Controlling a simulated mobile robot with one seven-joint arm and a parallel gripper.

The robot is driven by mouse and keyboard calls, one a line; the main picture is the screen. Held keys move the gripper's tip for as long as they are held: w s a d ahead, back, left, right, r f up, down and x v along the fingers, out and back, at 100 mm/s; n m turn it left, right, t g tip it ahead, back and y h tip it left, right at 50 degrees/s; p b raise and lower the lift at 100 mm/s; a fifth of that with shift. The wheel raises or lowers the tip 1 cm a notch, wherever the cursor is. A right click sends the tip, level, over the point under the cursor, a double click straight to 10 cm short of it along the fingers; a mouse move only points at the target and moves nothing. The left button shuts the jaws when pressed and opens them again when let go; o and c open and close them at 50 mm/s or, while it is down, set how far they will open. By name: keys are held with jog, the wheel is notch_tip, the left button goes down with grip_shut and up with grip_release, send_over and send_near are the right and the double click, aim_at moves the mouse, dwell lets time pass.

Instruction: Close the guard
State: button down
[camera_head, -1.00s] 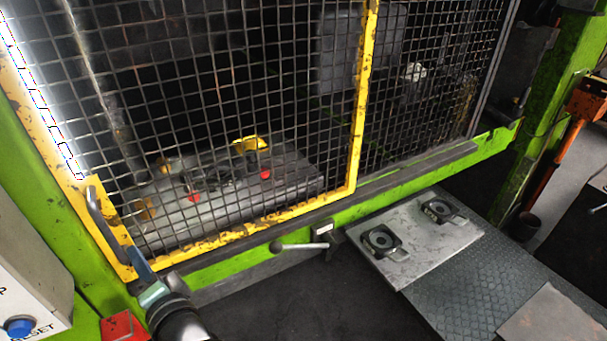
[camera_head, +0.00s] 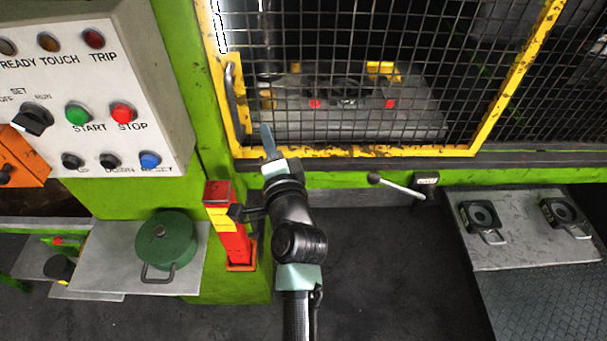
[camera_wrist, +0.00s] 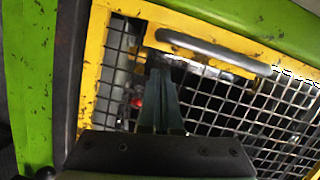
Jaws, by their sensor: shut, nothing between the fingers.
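The guard is a wire mesh panel in a chipped yellow frame (camera_head: 375,151). In the head view its left edge stands close beside the green post, and the mesh covers the press opening. A grey bar handle (camera_head: 233,100) is upright on the frame's left side; it also shows in the wrist view (camera_wrist: 213,48). My gripper (camera_head: 266,130) is shut and empty, just right of the handle's lower end, in front of the lower left corner. In the wrist view my gripper (camera_wrist: 160,72) points at the mesh, beside the handle and apart from it.
A control box (camera_head: 95,95) hangs at the left. A ball-ended lever (camera_head: 400,187) sticks out under the guard. A plate with two fixtures (camera_head: 520,250) lies right.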

jog(key=d+f+b+v, duration=0.1)
jog(key=b+v, duration=0.2)
jog(key=v, duration=0.7)
notch_tip(320, 180, up, 23)
jog(key=d+n+t+h+b, duration=0.1)
jog(key=d+n+t, duration=0.1)
jog(key=n+t, duration=0.4)
jog(key=s+d+r+n+t+h, duration=0.2)
jog(key=s+r, duration=0.3)
jog(key=r, duration=0.4)
jog(key=s+d+r+n+t+h+b, duration=0.1)
jog(key=s+r+n+t+h, duration=0.1)
jog(key=r, duration=0.7)
jog(key=s+n+t, duration=0.1)
jog(key=s+n, duration=0.1)
jog(key=s, duration=0.1)
jog(key=shift+s+d+h, duration=0.2)
jog(key=shift+d+h, duration=0.1)
jog(key=shift+d, duration=0.1)
